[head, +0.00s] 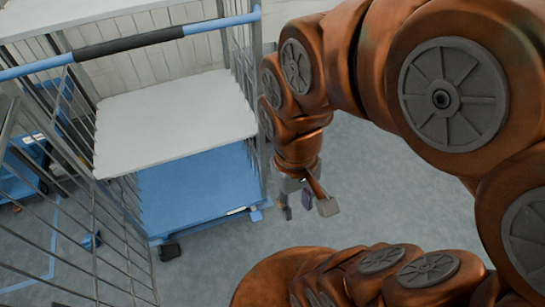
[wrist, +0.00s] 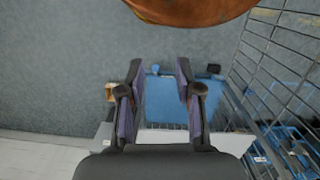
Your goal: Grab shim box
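I cannot make out a shim box for certain in either view. My gripper (head: 306,208) hangs below my copper-coloured arm, to the right of a wire trolley, in the head view. In the wrist view its two dark, purple-padded fingers (wrist: 158,72) stand apart with nothing held between them. The trolley's blue base (wrist: 165,102) shows beyond the gap. A small tan thing (wrist: 109,92) shows just left of the left finger; I cannot tell what it is.
The wire trolley has a white shelf (head: 175,120), a blue lower deck (head: 195,185), mesh sides (head: 85,200) and a blue-and-black handle bar (head: 130,43). Bare grey floor (head: 375,200) lies right of it. Blue items (head: 25,165) stand at the far left.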

